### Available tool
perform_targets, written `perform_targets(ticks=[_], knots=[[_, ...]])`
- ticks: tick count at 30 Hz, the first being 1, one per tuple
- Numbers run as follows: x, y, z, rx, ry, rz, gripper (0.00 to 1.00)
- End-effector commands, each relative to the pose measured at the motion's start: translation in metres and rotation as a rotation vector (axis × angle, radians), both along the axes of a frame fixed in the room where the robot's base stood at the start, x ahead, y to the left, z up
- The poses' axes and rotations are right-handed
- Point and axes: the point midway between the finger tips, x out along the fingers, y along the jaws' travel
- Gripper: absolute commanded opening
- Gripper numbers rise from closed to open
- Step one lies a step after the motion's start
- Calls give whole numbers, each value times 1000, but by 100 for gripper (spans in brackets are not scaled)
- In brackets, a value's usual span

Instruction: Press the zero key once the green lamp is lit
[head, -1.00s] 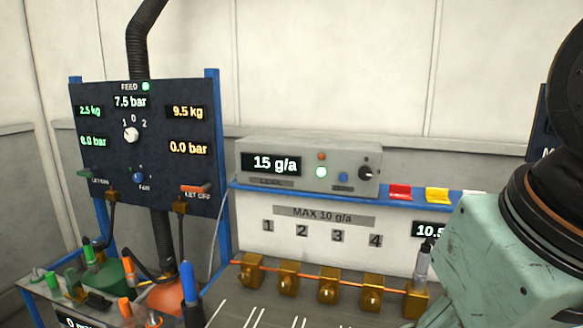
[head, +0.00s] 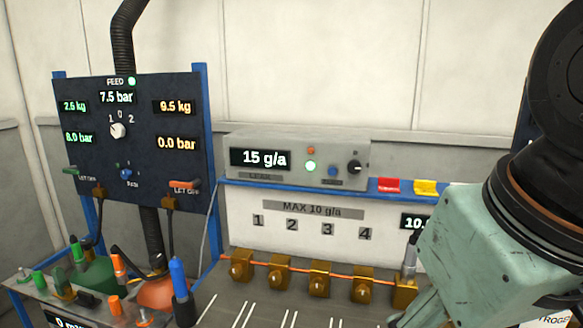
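A grey instrument box (head: 215,152) stands on the blue shelf at the centre. Its display (head: 260,158) reads 15 g/a. A round green lamp (head: 310,166) on its front is lit, below a small orange-red lamp or button (head: 311,150). A black knob (head: 355,166) is at the box's right. My arm's pale green and black links fill the right side. My gripper is out of view, and nothing is seen touching the box.
A dark feed panel (head: 140,100) with its own lit green lamp (head: 132,81) stands at the left. Red (head: 388,185) and yellow (head: 424,187) blocks lie on the shelf. Several brass valves (head: 279,277) line the bench below. The space before the box looks clear.

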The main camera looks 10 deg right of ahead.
Motion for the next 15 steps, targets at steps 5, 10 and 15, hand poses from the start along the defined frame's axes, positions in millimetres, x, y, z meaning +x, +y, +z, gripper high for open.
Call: perform_targets(ticks=[5,10,15], knots=[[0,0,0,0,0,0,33],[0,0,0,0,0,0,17],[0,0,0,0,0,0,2]])
